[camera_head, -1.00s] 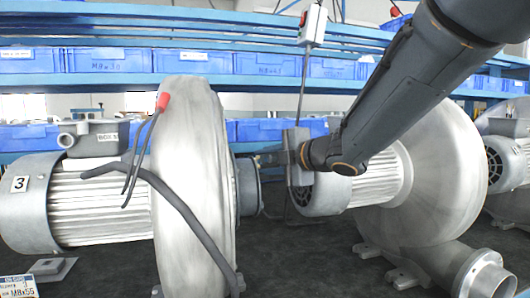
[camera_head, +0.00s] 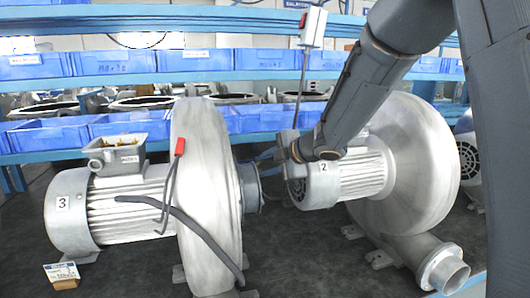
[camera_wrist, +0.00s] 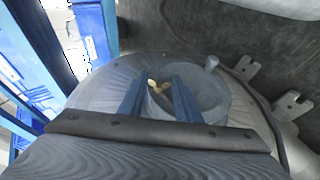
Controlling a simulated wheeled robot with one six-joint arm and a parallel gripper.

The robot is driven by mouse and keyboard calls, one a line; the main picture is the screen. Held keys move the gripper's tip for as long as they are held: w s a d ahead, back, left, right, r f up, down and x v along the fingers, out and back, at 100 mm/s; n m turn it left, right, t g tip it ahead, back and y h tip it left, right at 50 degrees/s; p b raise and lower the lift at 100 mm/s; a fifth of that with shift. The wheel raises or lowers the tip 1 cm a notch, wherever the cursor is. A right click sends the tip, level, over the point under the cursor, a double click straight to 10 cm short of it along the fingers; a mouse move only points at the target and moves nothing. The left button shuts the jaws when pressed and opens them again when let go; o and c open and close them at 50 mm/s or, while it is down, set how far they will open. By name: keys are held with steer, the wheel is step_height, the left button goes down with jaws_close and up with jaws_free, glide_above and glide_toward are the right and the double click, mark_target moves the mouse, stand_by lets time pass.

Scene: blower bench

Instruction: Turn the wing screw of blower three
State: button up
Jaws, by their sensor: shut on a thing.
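Blower three (camera_head: 205,200) stands at the left in the head view, a grey casing with a ribbed motor labelled 3 (camera_head: 63,203). My gripper (camera_head: 268,154) is at the right side of its casing, by the round inlet collar (camera_head: 250,188). In the wrist view my gripper's two blue fingers (camera_wrist: 158,82) reach over the grey collar (camera_wrist: 212,98). A small brass-coloured wing screw (camera_wrist: 155,87) shows between the fingers, and they are shut on it. The screw is hidden in the head view.
Blower two (camera_head: 405,165) stands close on the right, its motor just behind my wrist. A grey hose (camera_head: 200,232) and a cable with a red end (camera_head: 180,147) hang over blower three. Blue bins (camera_head: 115,62) line the shelves behind.

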steer(key=shift+r+g+h+p, duration=0.3)
steer(key=shift+g+p, duration=0.3)
steer(key=shift+p, duration=2.4)
steer(key=shift+w+m+g+p, duration=0.1)
steer(key=shift+m+g+p, duration=0.25)
steer(key=shift+p, duration=0.9)
steer(key=shift+w+a+m+g+h+p, duration=0.1)
steer(key=shift+w+m+g+h+p, duration=0.1)
steer(key=shift+g+h+p, duration=0.45)
steer(key=shift+w+m+g+h+p, duration=0.15)
steer(key=shift+g+p, duration=0.1)
steer(key=shift+g, duration=0.75)
steer(key=o, duration=1.1)
steer(key=shift+c, duration=0.2)
